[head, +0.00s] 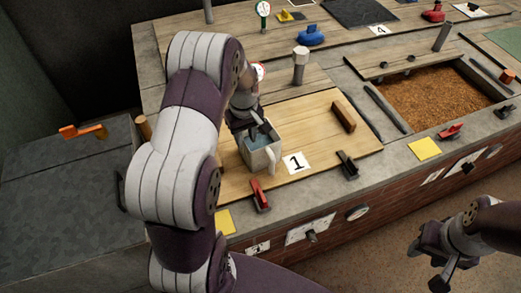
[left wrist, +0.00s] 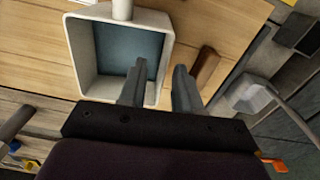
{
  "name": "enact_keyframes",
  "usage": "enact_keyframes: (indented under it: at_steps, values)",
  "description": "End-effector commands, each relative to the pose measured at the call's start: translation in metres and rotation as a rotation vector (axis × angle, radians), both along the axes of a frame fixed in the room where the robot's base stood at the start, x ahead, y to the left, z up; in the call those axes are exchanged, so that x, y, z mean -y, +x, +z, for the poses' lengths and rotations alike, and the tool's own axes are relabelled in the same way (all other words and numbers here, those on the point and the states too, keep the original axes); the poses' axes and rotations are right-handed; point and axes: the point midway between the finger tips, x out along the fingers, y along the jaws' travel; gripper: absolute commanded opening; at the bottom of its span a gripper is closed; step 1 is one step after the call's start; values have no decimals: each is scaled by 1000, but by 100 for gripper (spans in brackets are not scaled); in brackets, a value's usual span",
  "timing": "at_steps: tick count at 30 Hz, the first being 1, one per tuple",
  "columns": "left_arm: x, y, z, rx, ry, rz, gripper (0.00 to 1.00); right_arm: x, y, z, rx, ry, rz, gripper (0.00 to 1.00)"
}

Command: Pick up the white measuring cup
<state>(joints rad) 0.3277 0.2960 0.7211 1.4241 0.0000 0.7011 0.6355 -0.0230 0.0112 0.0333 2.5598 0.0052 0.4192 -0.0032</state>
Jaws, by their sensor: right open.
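The white measuring cup (head: 258,160) stands on the wooden board beside the "1" card, with its handle toward the lower right in the head view. In the left wrist view the square cup (left wrist: 86,62) shows from above, with a blue-grey inside and its handle at the top. My left gripper (head: 257,132) is at the cup's rim. In the left wrist view its fingers (left wrist: 157,72) are apart, one over the cup's opening and one outside the right wall. Finger depth is unclear. My right gripper (head: 438,262) is open and empty, off the counter's front at lower right.
A red-handled clamp (head: 260,196) and a black one (head: 347,165) sit along the board's front edge. A wooden block (head: 343,116) lies at the board's right. A grain-filled bin (head: 435,98) is further right. The board's middle is clear.

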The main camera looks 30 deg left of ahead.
Motion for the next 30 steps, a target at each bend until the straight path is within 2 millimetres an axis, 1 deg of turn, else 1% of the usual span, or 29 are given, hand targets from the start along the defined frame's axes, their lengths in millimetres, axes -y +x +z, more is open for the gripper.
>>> enact_keyframes:
  at_steps: [1,3,6,9,14,15,17,30]
  values:
    - [-2,-2,-11,-3,0,1,33,0,0,-1,0,0,0,43]
    - [-5,-4,-24,-3,-1,0,33,0,0,-2,0,0,0,43]
    - [-4,-3,-38,-1,-1,-2,33,0,0,-3,0,0,0,43]
    - [-4,-3,-43,0,0,-2,33,0,0,-3,0,0,0,43]
    - [-4,-3,-42,0,0,-2,33,0,0,-3,0,0,0,43]
    - [-4,-3,-42,0,0,-2,20,0,0,-3,0,0,0,43]
    - [-4,-3,-42,1,1,-2,1,0,0,-3,0,0,0,43]
    - [-4,-2,-42,1,0,-2,0,0,0,-3,0,0,0,43]
